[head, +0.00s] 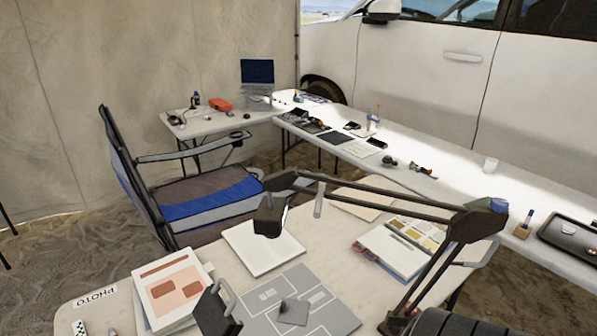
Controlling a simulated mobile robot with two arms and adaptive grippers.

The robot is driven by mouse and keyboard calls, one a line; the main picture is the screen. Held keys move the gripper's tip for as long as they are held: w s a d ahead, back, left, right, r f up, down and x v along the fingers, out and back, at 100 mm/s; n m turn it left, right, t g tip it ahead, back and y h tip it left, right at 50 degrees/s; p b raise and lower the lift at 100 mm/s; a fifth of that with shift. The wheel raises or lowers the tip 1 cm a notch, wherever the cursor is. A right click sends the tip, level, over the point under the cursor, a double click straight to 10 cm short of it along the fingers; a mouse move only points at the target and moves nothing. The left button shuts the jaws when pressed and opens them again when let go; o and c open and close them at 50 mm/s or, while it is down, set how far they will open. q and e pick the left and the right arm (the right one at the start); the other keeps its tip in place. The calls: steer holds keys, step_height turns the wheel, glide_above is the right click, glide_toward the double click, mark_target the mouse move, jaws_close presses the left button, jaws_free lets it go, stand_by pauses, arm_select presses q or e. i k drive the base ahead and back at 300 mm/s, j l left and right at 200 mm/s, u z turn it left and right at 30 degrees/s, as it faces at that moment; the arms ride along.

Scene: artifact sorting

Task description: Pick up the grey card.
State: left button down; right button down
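A small darker grey square, which looks like the grey card (296,314), lies slightly turned on a light grey mat (330,312) with white outlines, at the bottom middle of the head view. A small dark shape sits at its left edge; I cannot tell whether it is a separate piece lying on it. Neither of my grippers can be made out in this view.
A black jointed lamp (462,228) reaches over the near table, its head (270,216) above a white sheet (262,250). A dark upright object (213,312) stands left of the mat, beside an orange-printed sheet (172,285). An open binder (392,250) lies right.

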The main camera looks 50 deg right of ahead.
mark_target(292, 311)
steer(key=z, duration=1.55)
